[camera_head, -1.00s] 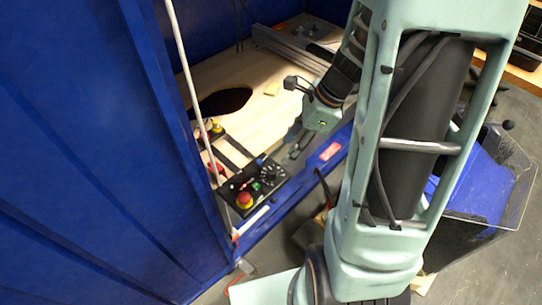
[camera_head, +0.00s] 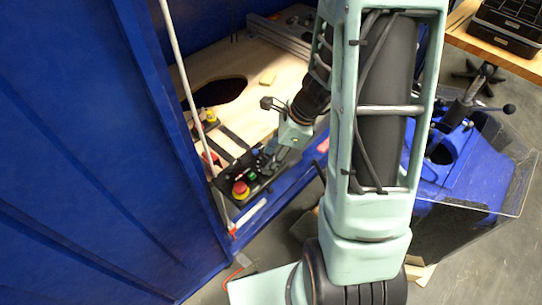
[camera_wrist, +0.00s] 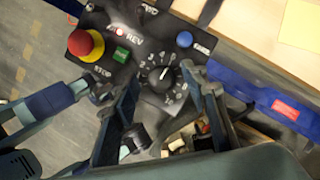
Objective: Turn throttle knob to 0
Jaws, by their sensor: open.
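The throttle knob (camera_wrist: 163,74) is a small black dial with a white pointer line on the black control panel (camera_wrist: 150,42), with a ring of white numbers around it. In the wrist view its pointer looks turned toward the upper right side of the ring; which number it marks is hard to tell. My gripper (camera_wrist: 165,105) is open, its two fingers apart, one on each side just below the knob in that view. In the head view my gripper (camera_head: 272,155) is over the right end of the panel and hides the knob. Contact cannot be made out.
A red and yellow stop button (camera_wrist: 86,44), a green button (camera_wrist: 121,55) and a blue button (camera_wrist: 184,39) share the panel. The blue tank wall (camera_head: 80,150) rises at the left. A wooden board (camera_head: 235,75) with a dark hole lies behind the panel.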

